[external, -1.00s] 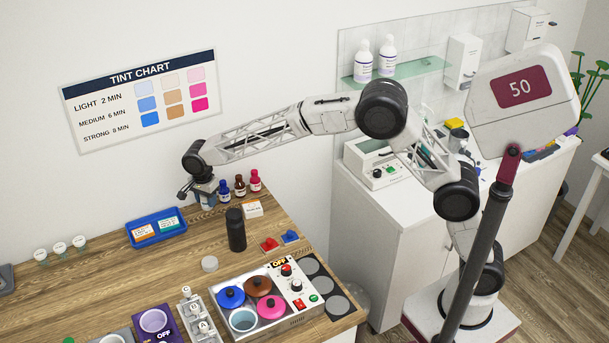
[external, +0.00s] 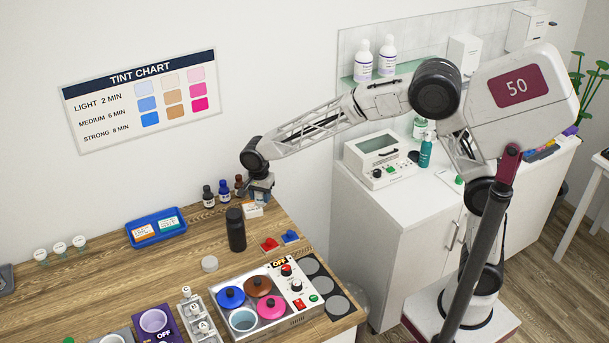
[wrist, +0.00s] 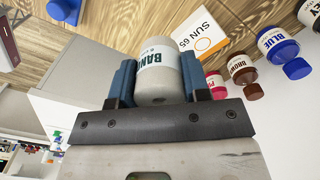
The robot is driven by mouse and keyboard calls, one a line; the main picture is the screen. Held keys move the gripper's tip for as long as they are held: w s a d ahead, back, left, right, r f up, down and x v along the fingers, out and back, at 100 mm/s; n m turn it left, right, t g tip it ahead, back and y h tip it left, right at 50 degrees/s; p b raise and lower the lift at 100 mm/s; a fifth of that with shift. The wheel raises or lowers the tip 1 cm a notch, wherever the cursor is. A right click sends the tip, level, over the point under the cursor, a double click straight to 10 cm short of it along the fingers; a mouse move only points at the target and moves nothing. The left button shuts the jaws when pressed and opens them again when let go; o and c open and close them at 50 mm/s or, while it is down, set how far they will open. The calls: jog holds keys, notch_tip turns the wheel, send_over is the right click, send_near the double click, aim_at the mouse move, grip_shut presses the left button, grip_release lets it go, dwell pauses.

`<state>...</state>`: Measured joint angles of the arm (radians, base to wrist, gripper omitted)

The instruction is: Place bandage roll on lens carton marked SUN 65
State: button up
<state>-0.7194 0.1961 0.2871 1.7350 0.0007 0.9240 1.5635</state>
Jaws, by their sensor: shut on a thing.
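My gripper (external: 259,194) is shut on the bandage roll (wrist: 157,82), a white roll with "BAN…" lettering, held between the blue fingers in the wrist view. In the external view the roll is mostly hidden by the gripper. The lens carton marked SUN 65 (external: 252,212) is a small white box on the wooden counter. In the external view my gripper is just above and behind it. In the wrist view the carton (wrist: 204,36) lies just beyond the roll, to its upper right, its edge partly covered. I cannot tell whether they touch.
Dropper bottles, including a blue one (external: 224,190) and a brown one (wrist: 242,70), stand close behind the carton. A black cylinder (external: 236,230) stands in front. A blue tray (external: 157,238) is to the left. Red and blue clips (external: 270,244) lie to the front right.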

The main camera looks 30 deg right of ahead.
jog(key=s+d+f, duration=0.1)
jog(key=s+d, duration=0.4)
jog(key=d, duration=0.4)
jog(key=shift+s+f+n, duration=0.15)
jog(key=shift+s+n, duration=0.1)
jog(key=shift+n, duration=0.05)
jog(key=shift+w, duration=0.1)
send_over(252, 206)
jog(key=shift+w+f, duration=0.1)
jog(key=shift+f, duration=0.65)
jog(key=shift+d, duration=0.1)
jog(key=shift+f, duration=1.75)
jog(key=shift+f, duration=0.15)
jog(key=o, duration=0.9)
